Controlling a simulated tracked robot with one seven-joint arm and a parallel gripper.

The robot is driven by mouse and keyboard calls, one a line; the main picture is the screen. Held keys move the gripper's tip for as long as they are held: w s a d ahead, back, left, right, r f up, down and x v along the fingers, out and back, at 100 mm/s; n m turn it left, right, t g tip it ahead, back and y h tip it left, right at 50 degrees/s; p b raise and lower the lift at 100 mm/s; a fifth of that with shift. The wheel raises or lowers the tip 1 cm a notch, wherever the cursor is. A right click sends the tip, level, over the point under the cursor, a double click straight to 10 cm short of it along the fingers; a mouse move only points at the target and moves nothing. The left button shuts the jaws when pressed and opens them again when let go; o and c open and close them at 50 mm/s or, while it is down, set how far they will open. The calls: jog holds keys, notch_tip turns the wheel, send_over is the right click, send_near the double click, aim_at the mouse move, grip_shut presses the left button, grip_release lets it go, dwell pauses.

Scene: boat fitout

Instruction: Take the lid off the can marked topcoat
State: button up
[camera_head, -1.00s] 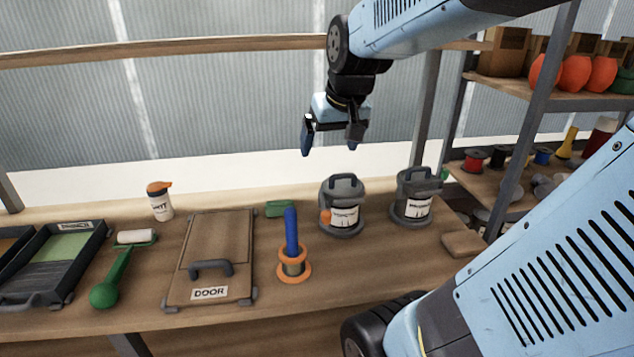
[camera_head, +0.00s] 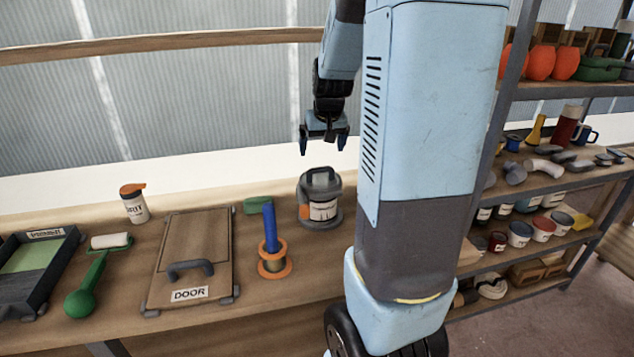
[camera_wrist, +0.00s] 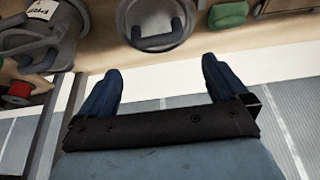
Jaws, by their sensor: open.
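A grey can (camera_head: 322,213) with a pale label stands on the bench below my gripper; the label's print is too small to read. Its grey lid with an arched handle (camera_head: 321,175) is on top. In the wrist view the lid's handle (camera_wrist: 158,38) lies ahead, between and beyond the fingertips. My gripper (camera_head: 324,147) is open and empty, pointing down above the can, apart from it. It also shows in the wrist view (camera_wrist: 160,75). A second labelled grey can (camera_wrist: 40,40) shows at the left of the wrist view; my arm hides it in the head view.
A door panel (camera_head: 193,260), roller (camera_head: 88,275), tray (camera_head: 40,260) and bottle (camera_head: 134,204) are further left. A stocked shelf (camera_head: 560,190) is at right.

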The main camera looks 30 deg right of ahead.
aim_at(321, 168)
jog(key=x, duration=0.4)
jog(key=shift+f, duration=0.15)
jog(key=shift+s+x, duration=0.15)
jog(key=shift+x, duration=0.8)
jog(key=shift+s+x, duration=0.2)
jog(key=shift+x, duration=1.75)
jog(key=shift+c, duration=0.2)
jog(key=c, duration=0.7)
